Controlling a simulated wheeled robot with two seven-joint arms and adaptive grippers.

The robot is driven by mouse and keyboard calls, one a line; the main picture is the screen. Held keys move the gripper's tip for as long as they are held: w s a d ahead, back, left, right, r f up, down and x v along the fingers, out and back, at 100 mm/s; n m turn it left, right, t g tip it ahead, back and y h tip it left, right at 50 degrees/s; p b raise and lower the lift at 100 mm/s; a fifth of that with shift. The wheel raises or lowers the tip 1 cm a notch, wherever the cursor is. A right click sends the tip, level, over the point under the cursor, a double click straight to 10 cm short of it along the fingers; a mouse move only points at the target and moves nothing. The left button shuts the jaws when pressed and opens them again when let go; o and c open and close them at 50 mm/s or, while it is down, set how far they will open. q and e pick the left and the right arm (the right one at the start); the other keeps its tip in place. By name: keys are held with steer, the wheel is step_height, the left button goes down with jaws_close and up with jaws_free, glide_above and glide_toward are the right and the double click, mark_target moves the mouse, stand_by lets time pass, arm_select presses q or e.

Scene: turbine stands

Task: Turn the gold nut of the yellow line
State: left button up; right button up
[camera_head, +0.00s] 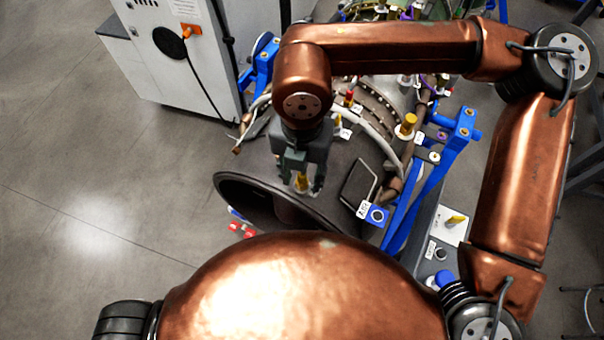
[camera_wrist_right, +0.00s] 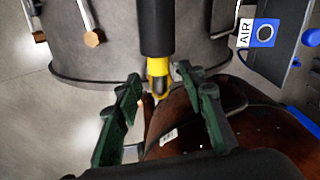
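My right gripper (camera_head: 301,184) hangs over the front rim of the dark turbine casing (camera_head: 240,157) in the head view. A yellow piece (camera_head: 301,180) shows between its fingers. In the right wrist view, the green fingers of my right gripper (camera_wrist_right: 158,76) are spread apart. A yellow fitting (camera_wrist_right: 159,66) at the end of a black cylinder (camera_wrist_right: 155,25) lies between their tips, with a visible gap on each side. A gold-brown opening or nut at its lower end is too small to tell clearly. My left gripper is not in view.
Copper-coloured hex ends (camera_wrist_right: 94,39) hang beside the casing in the wrist view. A blue AIR fitting (camera_head: 377,215) and blue stand beams (camera_head: 430,180) are to the right. A yellow-topped fitting (camera_head: 407,123) stands on the casing.

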steer(key=shift+r, duration=0.1)
step_height(320, 180, up, 12)
steer(key=shift+f, duration=0.1)
stand_by(0.4)
stand_by(0.4)
